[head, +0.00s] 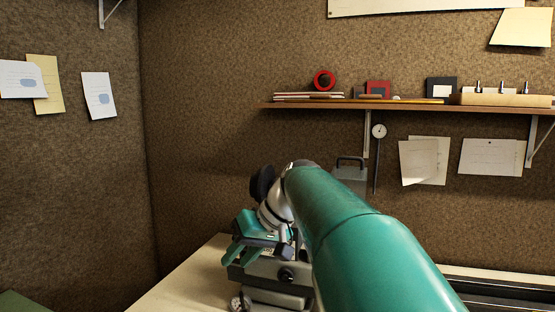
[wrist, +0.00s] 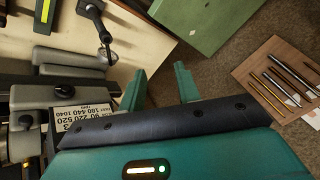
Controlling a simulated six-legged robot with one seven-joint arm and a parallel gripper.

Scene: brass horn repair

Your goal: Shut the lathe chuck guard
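The lathe (head: 275,295) stands on the bench, partly hidden behind my teal arm in the head view. A grey panel with a dark handle (head: 350,172) stands upright behind my arm. It may be the raised chuck guard, but its lower part is hidden. In the wrist view the lathe's headstock, with a speed plate (wrist: 78,117) and a black knob (wrist: 65,91), is at the left. My gripper (head: 238,245) is above the headstock end of the lathe. In the wrist view my gripper (wrist: 160,86) has its two teal fingers apart with nothing between them.
A black-knobbed lever (wrist: 105,38) and a grey bar (wrist: 70,58) lie near my fingers. A green surface (wrist: 205,20) and a brown board with several tools (wrist: 285,80) are lower down to the right. A wall shelf (head: 420,106) is above. The bench's left part (head: 190,285) looks clear.

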